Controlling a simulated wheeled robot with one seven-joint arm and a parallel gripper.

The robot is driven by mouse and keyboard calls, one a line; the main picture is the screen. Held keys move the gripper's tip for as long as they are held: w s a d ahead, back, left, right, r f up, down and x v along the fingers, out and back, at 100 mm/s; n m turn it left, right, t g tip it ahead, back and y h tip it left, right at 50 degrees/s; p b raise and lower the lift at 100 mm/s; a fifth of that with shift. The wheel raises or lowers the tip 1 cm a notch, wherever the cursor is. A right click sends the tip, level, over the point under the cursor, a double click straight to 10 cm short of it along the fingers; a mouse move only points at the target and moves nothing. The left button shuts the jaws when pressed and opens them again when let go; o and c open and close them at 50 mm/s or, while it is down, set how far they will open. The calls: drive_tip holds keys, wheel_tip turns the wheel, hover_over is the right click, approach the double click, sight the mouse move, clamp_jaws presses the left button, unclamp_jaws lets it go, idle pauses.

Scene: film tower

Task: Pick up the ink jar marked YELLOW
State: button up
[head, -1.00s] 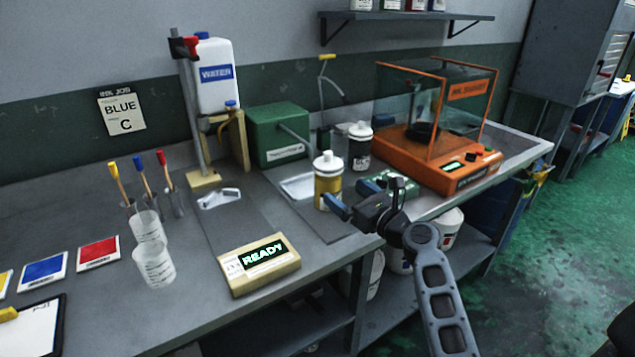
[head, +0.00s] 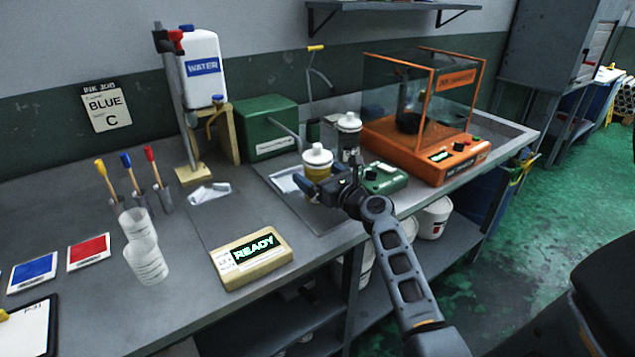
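A small green device (head: 384,179) sits right of my gripper, close to an orange-framed glass case (head: 437,158). A green box (head: 266,127) is behind on the left. A READY display (head: 253,258) and clear beakers (head: 147,262) stand front left.

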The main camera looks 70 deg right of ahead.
drive_tip(key=c, duration=1.2)
drive_tip(key=shift+r, duration=0.1)
